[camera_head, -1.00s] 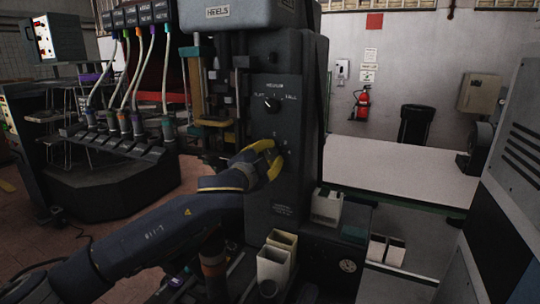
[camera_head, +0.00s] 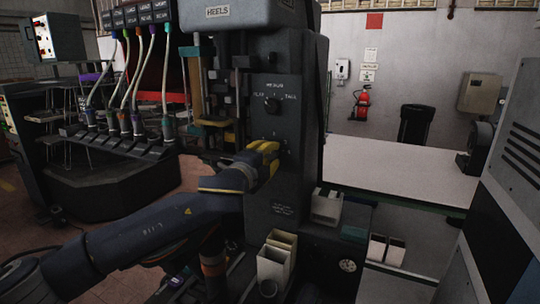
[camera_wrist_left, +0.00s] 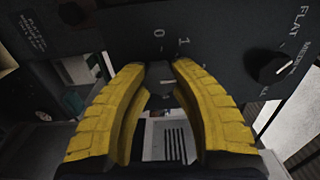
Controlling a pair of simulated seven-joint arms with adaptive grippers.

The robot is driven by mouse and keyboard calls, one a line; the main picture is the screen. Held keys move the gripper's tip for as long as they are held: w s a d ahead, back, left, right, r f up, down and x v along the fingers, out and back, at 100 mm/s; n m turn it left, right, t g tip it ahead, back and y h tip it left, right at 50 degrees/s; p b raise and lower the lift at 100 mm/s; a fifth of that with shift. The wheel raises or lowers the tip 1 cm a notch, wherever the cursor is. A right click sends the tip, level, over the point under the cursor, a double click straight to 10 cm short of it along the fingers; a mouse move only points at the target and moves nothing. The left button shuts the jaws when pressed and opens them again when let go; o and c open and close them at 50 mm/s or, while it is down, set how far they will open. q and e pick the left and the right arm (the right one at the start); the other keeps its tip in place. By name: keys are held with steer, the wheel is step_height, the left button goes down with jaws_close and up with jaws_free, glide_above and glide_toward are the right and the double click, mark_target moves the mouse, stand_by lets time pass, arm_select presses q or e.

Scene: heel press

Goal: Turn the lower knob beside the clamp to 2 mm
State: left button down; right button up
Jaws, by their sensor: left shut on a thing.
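The lower knob (camera_wrist_left: 160,76) is a small dark knob on the dark panel of the heel press (camera_head: 288,75). In the left wrist view, the marks 0 and 1 show beside it, and a pale line shows on its face. I cannot read a 2 mark. My left gripper (camera_head: 277,154) has yellow padded fingers and is shut on the knob. In the left wrist view the two fingertips (camera_wrist_left: 160,70) sit on either side of it. In the head view the fingers hide most of the knob. My right gripper is in neither view.
The upper knob (camera_head: 272,105), marked flat, medium and tall, sits above on the same panel; it also shows in the left wrist view (camera_wrist_left: 268,65). Pale open bins (camera_head: 275,263) stand below the panel. Coloured tubes hang at the left. A white-topped table (camera_head: 400,170) is behind right.

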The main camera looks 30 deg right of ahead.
arm_select(q)
steer(key=shift+s, duration=0.1)
steer(key=c, duration=0.9)
jaws_free()
steer(key=shift+c, duration=0.2)
steer(key=v, duration=1.2)
